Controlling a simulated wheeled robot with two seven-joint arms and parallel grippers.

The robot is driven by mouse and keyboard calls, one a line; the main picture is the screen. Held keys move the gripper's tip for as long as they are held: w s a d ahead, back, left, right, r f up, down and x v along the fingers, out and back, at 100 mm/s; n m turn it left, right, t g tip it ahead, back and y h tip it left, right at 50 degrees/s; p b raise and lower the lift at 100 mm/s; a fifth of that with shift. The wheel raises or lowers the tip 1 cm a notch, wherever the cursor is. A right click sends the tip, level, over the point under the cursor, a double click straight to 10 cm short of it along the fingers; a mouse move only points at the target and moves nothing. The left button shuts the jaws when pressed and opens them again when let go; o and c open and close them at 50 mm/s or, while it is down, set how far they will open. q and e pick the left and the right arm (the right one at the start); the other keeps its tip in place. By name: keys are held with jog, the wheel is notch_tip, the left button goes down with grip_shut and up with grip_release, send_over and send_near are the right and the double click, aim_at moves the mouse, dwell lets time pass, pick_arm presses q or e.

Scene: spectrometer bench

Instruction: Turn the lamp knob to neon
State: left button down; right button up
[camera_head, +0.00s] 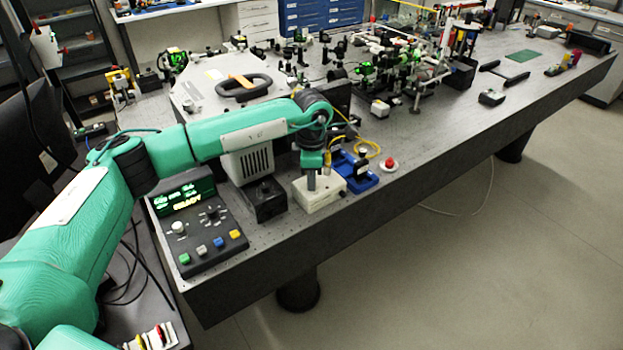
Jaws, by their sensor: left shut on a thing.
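My left gripper (312,187) reaches down from the wrist onto the top of a small white box (326,198) near the front edge of the bench. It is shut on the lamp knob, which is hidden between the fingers. The knob's pointer and any lamp labels cannot be made out. My right gripper is not in view.
A black console (202,245) with a lit green display and coloured buttons stands left of the white box. A vented lamp housing (250,160) stands behind. A blue holder (362,180) and a red button (389,163) lie close on the right. Optics crowd the bench's far side.

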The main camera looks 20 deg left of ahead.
pick_arm(q)
jog(key=shift+w+r, duration=0.1)
jog(key=c, duration=1.3)
grip_release()
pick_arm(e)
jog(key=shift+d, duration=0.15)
pick_arm(q)
jog(key=shift+r, duration=0.3)
notch_tip(320, 180, up, 13)
jog(key=b, duration=0.3)
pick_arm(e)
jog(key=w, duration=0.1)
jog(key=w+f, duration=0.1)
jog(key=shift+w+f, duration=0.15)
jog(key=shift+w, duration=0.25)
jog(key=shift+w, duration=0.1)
